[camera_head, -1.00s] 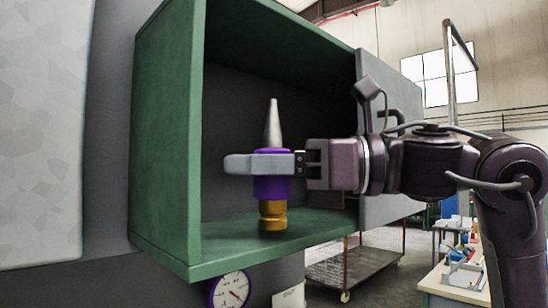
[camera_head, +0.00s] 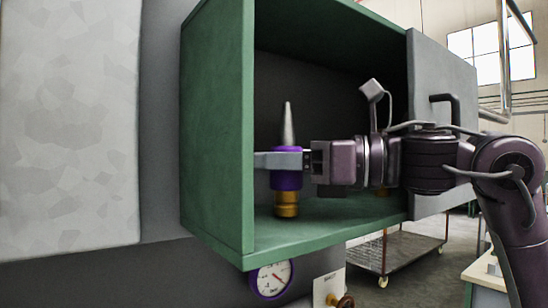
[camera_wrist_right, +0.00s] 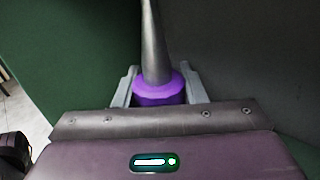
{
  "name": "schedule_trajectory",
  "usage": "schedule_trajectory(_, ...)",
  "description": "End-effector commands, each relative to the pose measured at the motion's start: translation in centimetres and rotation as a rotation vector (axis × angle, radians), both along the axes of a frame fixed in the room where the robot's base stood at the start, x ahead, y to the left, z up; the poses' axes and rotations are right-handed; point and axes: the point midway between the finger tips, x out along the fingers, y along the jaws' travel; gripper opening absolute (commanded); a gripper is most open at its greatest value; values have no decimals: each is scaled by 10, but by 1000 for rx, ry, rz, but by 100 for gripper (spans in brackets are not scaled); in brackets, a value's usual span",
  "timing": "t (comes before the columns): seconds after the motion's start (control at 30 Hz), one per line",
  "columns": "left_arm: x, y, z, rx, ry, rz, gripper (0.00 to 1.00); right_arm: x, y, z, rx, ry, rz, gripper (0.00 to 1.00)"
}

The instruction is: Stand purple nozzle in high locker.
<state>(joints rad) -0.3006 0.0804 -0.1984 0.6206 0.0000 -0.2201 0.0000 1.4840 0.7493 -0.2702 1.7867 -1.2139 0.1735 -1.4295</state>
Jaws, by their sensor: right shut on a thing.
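The purple nozzle (camera_head: 286,180) has a grey tapered tip, a purple collar and a brass lower end. It is upright inside the green high locker (camera_head: 217,130), close above or on its floor; I cannot tell if it touches. My right gripper (camera_head: 283,160) is shut on the purple collar, coming in from the right. In the right wrist view the purple collar (camera_wrist_right: 158,90) sits between the two grey fingers (camera_wrist_right: 158,88), with the tip pointing up. My left gripper is not in view.
The locker's grey door (camera_head: 442,120) stands open at the right, close to my right arm. A round gauge (camera_head: 271,279) is below the locker. A wire cart (camera_head: 400,255) stands on the floor at the right. The locker floor beside the nozzle has free room.

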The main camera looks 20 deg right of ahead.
Motion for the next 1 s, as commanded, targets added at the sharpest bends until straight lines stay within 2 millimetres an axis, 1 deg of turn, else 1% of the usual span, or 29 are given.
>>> schedule_trajectory(0.17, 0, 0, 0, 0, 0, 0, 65, 0, 0, 1, 2, -1, 0, 7)
schedule_trajectory(0.2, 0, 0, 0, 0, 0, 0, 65, 0, 0, 1, 2, -1, 0, 42)
schedule_trajectory(0.37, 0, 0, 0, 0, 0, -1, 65, 0, 0, 1, 1, 0, 0, 63)
schedule_trajectory(0.67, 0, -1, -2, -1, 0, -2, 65, -1, -2, -1, -1, 0, -1, 63)
schedule_trajectory(0.77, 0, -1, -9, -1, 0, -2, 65, -6, -11, -3, 0, -1, -2, 63)
schedule_trajectory(1.0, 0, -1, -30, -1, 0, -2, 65, -26, -47, -3, 2, -1, -4, 63)
